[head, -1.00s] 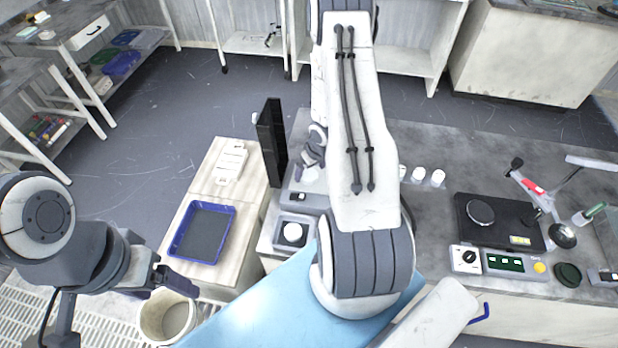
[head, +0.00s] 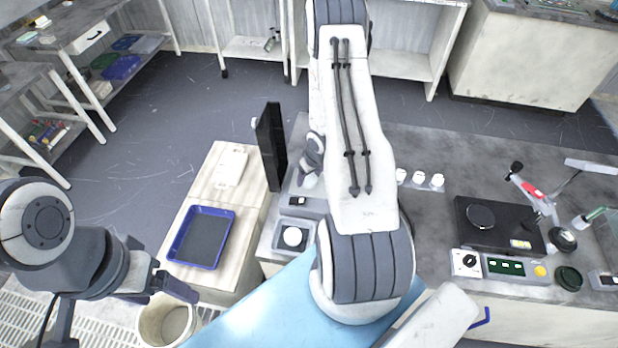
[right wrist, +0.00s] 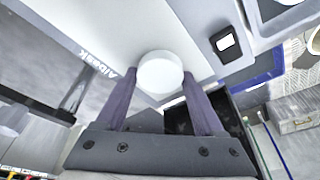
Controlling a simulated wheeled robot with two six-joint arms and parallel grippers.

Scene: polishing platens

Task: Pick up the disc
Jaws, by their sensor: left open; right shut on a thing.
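In the right wrist view a round white disc (right wrist: 160,72) sits between the two purple-grey fingertips of my right gripper (right wrist: 158,82), which is shut on it. My left gripper (head: 172,284) is open and empty at the lower left, above a cream bin.
A blue tray (head: 202,237) stands on a pale cabinet at left. An upright black panel (head: 271,147) stands beside the right wrist. A device with a white round top (head: 292,236) sits nearby. A black polishing unit (head: 500,224) and several white cups are on the bench at right.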

